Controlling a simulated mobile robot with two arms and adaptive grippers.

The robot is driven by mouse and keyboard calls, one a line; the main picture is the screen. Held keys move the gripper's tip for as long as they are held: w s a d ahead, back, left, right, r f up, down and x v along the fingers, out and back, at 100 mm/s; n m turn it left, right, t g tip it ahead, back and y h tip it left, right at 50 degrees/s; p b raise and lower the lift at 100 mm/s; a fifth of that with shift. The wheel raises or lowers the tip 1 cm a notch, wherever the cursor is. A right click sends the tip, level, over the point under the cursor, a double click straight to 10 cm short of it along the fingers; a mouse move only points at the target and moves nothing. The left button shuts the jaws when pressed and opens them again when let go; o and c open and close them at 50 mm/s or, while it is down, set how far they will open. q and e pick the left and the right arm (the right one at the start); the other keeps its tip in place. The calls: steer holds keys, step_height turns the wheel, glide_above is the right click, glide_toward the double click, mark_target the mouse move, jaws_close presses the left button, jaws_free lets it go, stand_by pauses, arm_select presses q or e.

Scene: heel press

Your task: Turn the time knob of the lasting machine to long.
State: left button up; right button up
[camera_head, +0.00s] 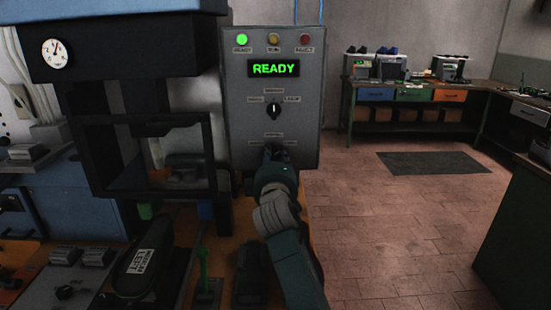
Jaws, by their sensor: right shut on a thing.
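The lasting machine (140,40) fills the left of the view. Its grey control panel (236,110) faces me, with a lit green READY display (274,68). An upper black knob (273,110) with its white mark pointing up sits mid-panel, with small labels around it. Below it is a second set of labels (272,135), too small to read surely. My right gripper (275,152) is at the panel just under these labels, shut on the lower knob, the time knob. The gripper hides that knob, so I cannot tell its setting. My left gripper is not in view.
A green lamp (242,40) is lit above the display. A black labelled object (148,262) and a small green lever (203,270) are at the lower left. A workbench (400,93) with machines stands at the back.

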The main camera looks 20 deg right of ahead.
steer(key=o, duration=1)
steer(key=shift+a+f, duration=0.1)
steer(key=shift+a, duration=0.2)
steer(key=shift+o, duration=0.8)
steer(key=shift+w+a, duration=0.1)
steer(key=shift+a, duration=0.1)
steer(key=v, duration=1.2)
